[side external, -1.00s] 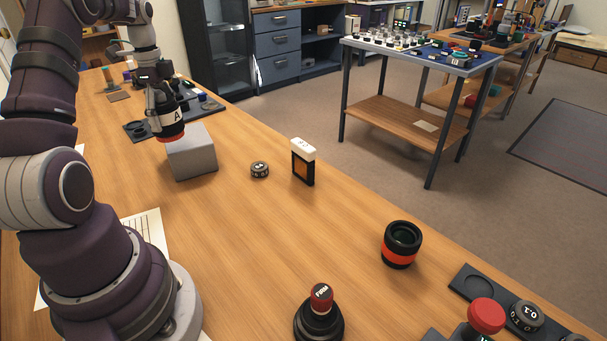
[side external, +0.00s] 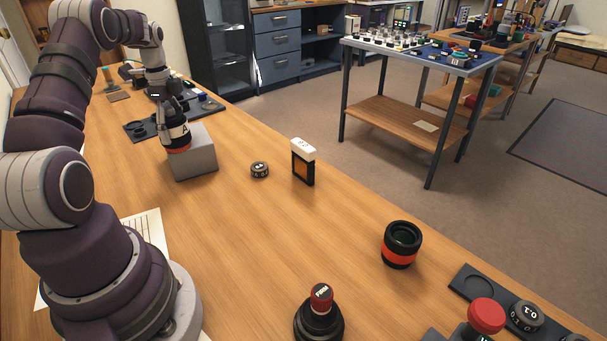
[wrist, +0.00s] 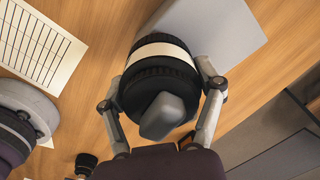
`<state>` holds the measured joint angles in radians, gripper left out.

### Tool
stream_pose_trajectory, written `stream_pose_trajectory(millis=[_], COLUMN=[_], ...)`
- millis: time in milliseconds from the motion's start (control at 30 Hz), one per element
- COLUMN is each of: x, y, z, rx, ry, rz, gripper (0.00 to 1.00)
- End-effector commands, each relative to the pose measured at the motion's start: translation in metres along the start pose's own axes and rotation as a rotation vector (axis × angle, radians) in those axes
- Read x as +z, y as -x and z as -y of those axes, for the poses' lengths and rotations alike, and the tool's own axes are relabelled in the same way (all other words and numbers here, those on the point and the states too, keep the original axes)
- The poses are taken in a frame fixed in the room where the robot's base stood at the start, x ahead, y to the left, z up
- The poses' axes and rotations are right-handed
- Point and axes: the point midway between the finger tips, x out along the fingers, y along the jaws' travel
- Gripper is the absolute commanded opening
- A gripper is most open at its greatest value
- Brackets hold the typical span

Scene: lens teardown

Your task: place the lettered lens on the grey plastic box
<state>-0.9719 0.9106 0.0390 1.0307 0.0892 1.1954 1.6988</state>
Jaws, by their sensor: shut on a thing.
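The lettered lens (side external: 178,135) is black with a white band bearing an "A" and a red ring at its lower end. My gripper (side external: 171,122) is shut on it from above. In the wrist view the lens (wrist: 160,85) sits between the two fingers of my gripper (wrist: 160,95). The grey plastic box (side external: 195,158) stands on the bench, and the lens overlaps its left part in the side view. In the wrist view the box (wrist: 225,30) is beyond the lens, partly hidden by it. I cannot tell whether the lens touches the box.
A small dark knob (side external: 259,170) and an upright orange-and-black block with a white top (side external: 303,163) stand right of the box. Another red-ringed lens (side external: 401,245) stands nearer the front. A dark tray (side external: 205,107) lies behind the box. The bench between is clear.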

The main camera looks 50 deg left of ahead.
Motion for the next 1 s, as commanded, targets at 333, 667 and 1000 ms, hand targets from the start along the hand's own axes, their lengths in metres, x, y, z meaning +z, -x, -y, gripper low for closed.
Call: stream_pose_trajectory(millis=[333, 667, 1000], x=[0.0, 0.0, 0.001], y=[-0.008, -0.007, 0.038], z=[-0.001, -0.001, 0.001], rx=[0.006, 0.003, -0.005], ry=[0.0, 0.0, 0.001], rz=[-0.001, -0.001, 0.001], gripper=[0.77, 0.94, 0.94])
